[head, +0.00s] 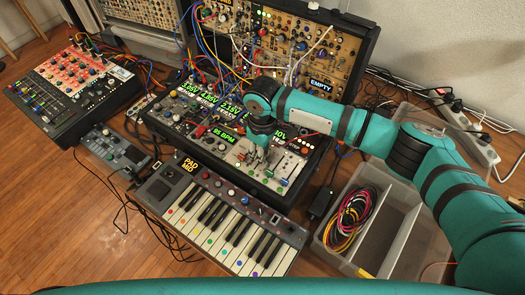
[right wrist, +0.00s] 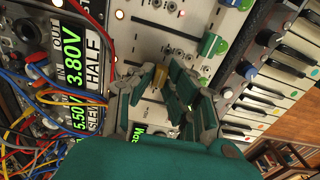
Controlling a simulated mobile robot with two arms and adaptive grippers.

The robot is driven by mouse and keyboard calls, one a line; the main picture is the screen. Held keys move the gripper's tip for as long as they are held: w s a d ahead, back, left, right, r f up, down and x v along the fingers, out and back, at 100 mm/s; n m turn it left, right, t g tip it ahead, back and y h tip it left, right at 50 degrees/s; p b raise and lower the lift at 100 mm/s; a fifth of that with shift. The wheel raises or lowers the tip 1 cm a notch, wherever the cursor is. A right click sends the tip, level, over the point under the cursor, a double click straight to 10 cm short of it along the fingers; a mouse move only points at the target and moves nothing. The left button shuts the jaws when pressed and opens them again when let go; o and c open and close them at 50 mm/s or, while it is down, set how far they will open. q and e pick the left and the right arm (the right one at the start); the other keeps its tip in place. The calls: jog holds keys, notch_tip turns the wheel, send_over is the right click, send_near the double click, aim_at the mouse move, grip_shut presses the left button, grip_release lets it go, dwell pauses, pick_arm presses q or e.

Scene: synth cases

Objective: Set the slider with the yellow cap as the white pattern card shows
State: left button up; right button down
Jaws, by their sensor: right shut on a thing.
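My right gripper (head: 257,150) reaches down over the slider panel of the modular synth case in the head view. In the right wrist view, my right gripper (right wrist: 160,82) is shut on a small yellow cap (right wrist: 159,74) between its fingertips. In the head view the yellow cap is hidden by the gripper and arm. A green-and-white slider cap (right wrist: 212,45) stands beside the gripper, apart from it. Other slider caps (head: 283,182) show right of the gripper. I cannot make out a white pattern card for certain. My left gripper is not in view.
A keyboard (head: 222,220) lies in front of the case. A clear bin (head: 400,240) with coiled cables (head: 350,217) stands at right. Patch cables (head: 205,50) hang over the upper modules; cables (right wrist: 35,105) also run close left of the gripper in the wrist view. A mixer (head: 75,85) is at left.

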aim_at(255, 169)
jog(key=s+a+p, duration=0.2)
jog(key=s+p, duration=0.1)
jog(key=shift+r, duration=0.2)
jog(key=shift+s+a+f, duration=0.1)
jog(key=shift+s+a, duration=0.05)
jog(key=shift+f, duration=0.1)
jog(key=c, duration=1.3)
grip_release()
notch_tip(255, 169, up, 12)
jog(key=shift+r, duration=0.1)
